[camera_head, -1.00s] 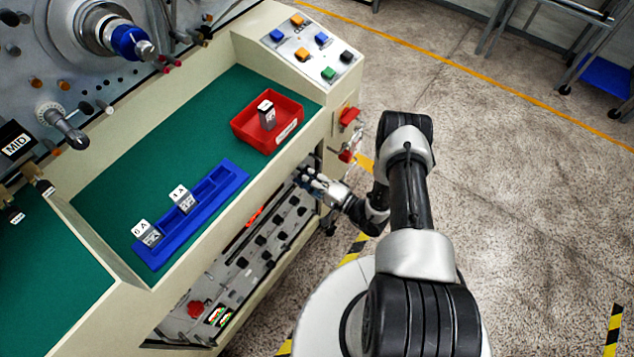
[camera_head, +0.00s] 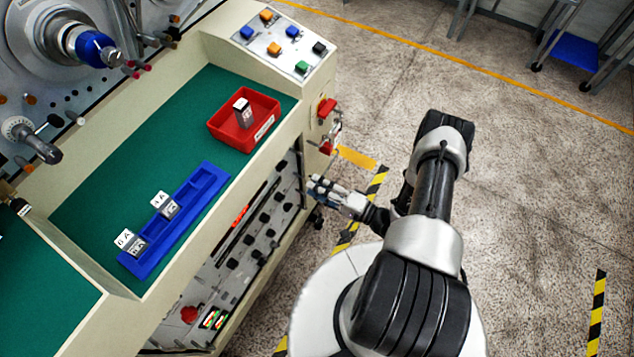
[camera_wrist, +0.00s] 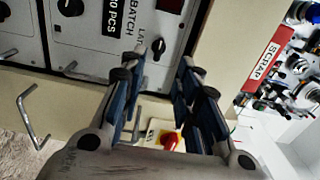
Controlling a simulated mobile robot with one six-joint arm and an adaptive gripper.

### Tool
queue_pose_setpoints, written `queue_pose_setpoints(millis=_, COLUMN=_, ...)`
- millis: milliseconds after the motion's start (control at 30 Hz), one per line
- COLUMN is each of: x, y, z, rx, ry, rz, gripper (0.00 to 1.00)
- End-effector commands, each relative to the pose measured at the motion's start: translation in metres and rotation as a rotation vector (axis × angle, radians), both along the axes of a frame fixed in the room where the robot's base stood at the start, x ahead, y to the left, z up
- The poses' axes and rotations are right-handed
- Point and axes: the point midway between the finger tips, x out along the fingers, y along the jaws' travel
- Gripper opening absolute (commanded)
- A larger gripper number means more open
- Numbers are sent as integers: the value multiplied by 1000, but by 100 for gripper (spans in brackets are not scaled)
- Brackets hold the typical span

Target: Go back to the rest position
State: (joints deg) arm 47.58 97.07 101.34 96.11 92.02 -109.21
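My gripper (camera_head: 316,188) is beside the front of the machine, to the left of my folded arm, over the floor and below the worktop. In the wrist view my gripper (camera_wrist: 168,75) has its two blue-padded fingers apart with nothing between them. The machine's front panel with black knobs (camera_wrist: 158,48) shows beyond the fingertips, and a red knob (camera_wrist: 169,140) shows lower down between the fingers.
A blue tray (camera_head: 214,178) with two labelled blocks and a red bin (camera_head: 226,133) with one block stand on the green worktop (camera_head: 85,195). A red switch (camera_head: 327,108) sits on the machine's end. The floor (camera_head: 530,200) to the right is clear.

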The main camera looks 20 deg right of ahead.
Motion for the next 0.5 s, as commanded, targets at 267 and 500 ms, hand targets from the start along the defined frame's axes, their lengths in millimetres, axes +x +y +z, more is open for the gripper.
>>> queue_pose_setpoints(millis=267, x=0, y=0, z=1, rx=-1, ry=-1, rz=1, gripper=30)
queue_pose_setpoints(millis=500, x=18, y=10, z=53, rx=-2, ry=7, rz=171, gripper=30)
